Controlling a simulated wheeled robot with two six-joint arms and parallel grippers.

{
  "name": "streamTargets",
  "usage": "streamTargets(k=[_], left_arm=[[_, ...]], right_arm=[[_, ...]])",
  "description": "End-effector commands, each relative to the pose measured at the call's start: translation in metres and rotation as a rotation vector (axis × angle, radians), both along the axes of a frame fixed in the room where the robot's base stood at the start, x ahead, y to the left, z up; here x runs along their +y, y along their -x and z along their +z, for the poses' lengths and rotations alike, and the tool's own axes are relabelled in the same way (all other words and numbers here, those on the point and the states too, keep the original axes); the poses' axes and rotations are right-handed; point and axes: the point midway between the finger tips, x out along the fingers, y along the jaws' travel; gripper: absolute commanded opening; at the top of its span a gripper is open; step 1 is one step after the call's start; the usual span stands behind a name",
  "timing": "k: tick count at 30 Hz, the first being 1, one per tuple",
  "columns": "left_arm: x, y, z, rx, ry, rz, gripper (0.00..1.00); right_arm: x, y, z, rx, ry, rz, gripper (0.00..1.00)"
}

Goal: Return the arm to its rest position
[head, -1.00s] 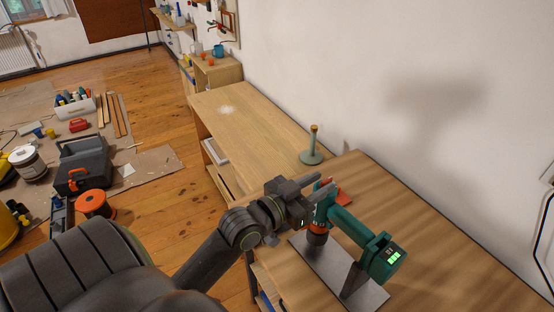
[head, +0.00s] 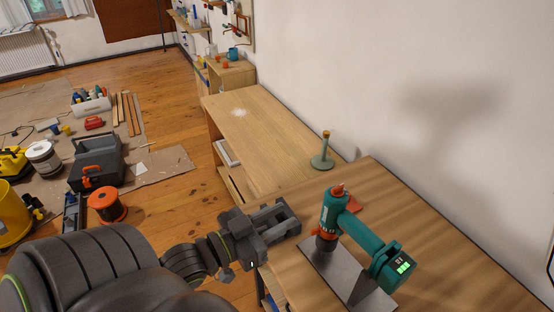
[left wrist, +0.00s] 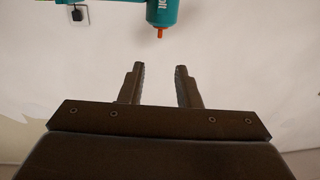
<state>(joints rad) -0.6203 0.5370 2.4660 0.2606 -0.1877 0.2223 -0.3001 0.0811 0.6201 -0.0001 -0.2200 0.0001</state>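My left gripper (head: 283,217) is in the head view, left of a green cordless drill (head: 358,237) and apart from it. In the left wrist view its two fingers (left wrist: 160,84) stand apart with nothing between them. The drill rests on a grey metal plate (head: 326,268) on the wooden workbench, its green battery lights showing. Part of the drill also shows at the top of the left wrist view (left wrist: 162,12), beyond the fingertips. My right gripper is in neither view.
A green stand (head: 322,161) with a thin post is on the bench behind the drill. The white wall borders the bench on the right. On the floor at left are a dark toolbox (head: 97,165), an orange spool (head: 108,205) and a yellow bucket (head: 12,217).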

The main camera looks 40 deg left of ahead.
Motion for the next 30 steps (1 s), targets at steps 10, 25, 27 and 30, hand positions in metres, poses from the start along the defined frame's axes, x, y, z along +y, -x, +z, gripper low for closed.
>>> streamTargets(k=[10,25,27,30], left_arm=[[0.0,0.0,0.0,0.0,0.0,0.0,0.3],[0.008,0.0,-0.035,0.161,-0.056,0.084,0.3],[0.012,0.002,-0.053,0.248,-0.084,0.122,0.3],[0.018,0.008,-0.078,0.375,-0.121,0.174,0.3]], right_arm=[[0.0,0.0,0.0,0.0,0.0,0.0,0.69],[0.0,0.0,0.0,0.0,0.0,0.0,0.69],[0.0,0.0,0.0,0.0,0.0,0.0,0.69],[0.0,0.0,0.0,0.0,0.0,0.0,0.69]])
